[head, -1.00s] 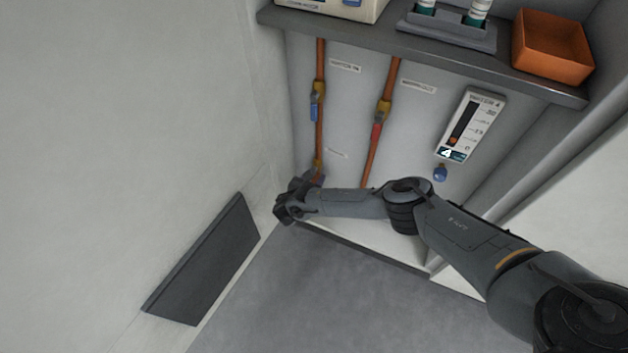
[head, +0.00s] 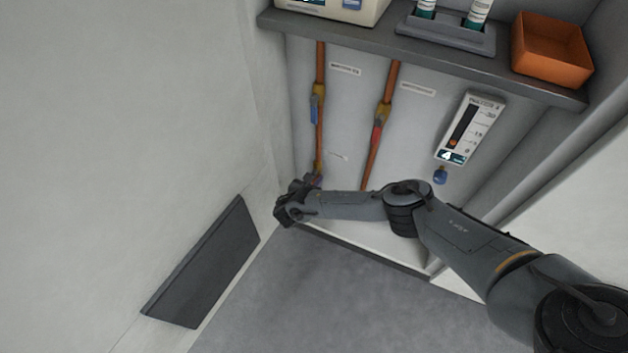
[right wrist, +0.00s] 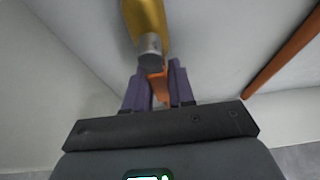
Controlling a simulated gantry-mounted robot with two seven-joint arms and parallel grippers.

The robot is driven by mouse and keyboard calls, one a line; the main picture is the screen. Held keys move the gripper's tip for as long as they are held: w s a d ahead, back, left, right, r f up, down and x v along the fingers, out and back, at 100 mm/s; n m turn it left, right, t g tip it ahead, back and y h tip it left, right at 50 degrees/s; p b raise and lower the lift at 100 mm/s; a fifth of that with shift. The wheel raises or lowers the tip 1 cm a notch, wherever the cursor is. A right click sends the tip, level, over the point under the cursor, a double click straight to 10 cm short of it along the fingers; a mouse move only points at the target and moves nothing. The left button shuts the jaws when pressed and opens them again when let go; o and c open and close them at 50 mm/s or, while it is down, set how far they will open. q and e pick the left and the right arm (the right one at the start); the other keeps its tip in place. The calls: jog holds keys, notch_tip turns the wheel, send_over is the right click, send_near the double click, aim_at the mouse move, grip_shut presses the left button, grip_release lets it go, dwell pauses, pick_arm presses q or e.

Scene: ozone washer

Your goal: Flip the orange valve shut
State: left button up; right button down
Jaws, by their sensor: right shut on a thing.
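The orange valve's lever (right wrist: 158,84) shows in the right wrist view, between the purple finger pads of my right gripper (right wrist: 158,88). The gripper is shut on it. The lever meets a grey stem (right wrist: 150,48) below a yellow brass valve body (right wrist: 147,18). In the head view this valve (head: 317,168) is at the low end of the left copper pipe. My right gripper (head: 312,184) is just below it there, and its wrist hides most of the lever. My left gripper is not in view.
A blue-handled valve (head: 316,104) sits higher on the left pipe and a red-handled valve (head: 379,122) on the right pipe. A gauge (head: 471,128) hangs to the right. A shelf (head: 420,62) juts out above. A pale wall (head: 130,130) stands close on the left.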

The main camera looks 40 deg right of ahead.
jog(key=shift+s, duration=0.1)
jog(key=n, duration=0.1)
jog(key=s+n+g+h, duration=0.1)
jog(key=n+g+p, duration=0.1)
jog(key=shift+s+d+r+n+h, duration=0.25)
jog(key=shift+s+d+n+h, duration=0.05)
jog(key=shift+d+n, duration=0.1)
jog(key=shift+s+d+r+n+g, duration=0.1)
jog(key=shift+s+n+g, duration=0.15)
jog(key=shift+n, duration=0.25)
jog(key=c, duration=1)
grip_release()
jog(key=shift+c, duration=0.2)
jog(key=shift+r, duration=0.1)
